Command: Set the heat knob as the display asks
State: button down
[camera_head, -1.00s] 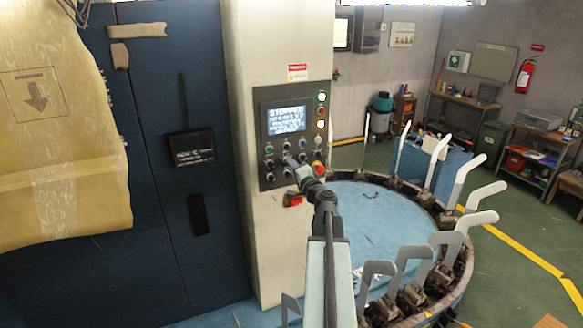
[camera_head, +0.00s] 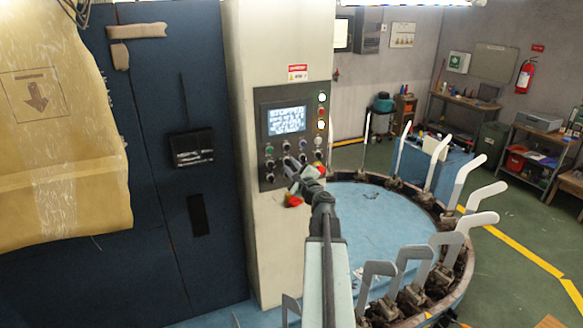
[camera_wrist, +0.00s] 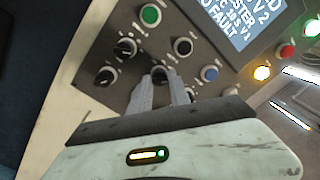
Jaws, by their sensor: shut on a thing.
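The control panel (camera_head: 262,160) is on the pale column, with a lit display (camera_head: 287,119) above its buttons and knobs. The display heads "STOPPED" in the head view; its smaller lines are hard to read. In the wrist view, the display (camera_wrist: 240,22) is cut off, with "FAULT" legible at its foot. My gripper (camera_wrist: 162,84) reaches the panel's lower rows, its fingers closed around a black knob (camera_wrist: 160,72). The fingers partly hide this knob, and its label and setting are not readable. My gripper also shows in the head view (camera_head: 296,167).
Black knobs (camera_wrist: 126,47) and (camera_wrist: 106,75) sit left of my fingers, with a green button (camera_wrist: 150,15) above. A blue button (camera_wrist: 210,73) and lit amber lamp (camera_wrist: 262,73) are to the right.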

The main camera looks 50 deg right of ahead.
jog(key=shift+m, duration=0.9)
jog(key=c, duration=1.3)
grip_release()
jog(key=shift+o, duration=0.2)
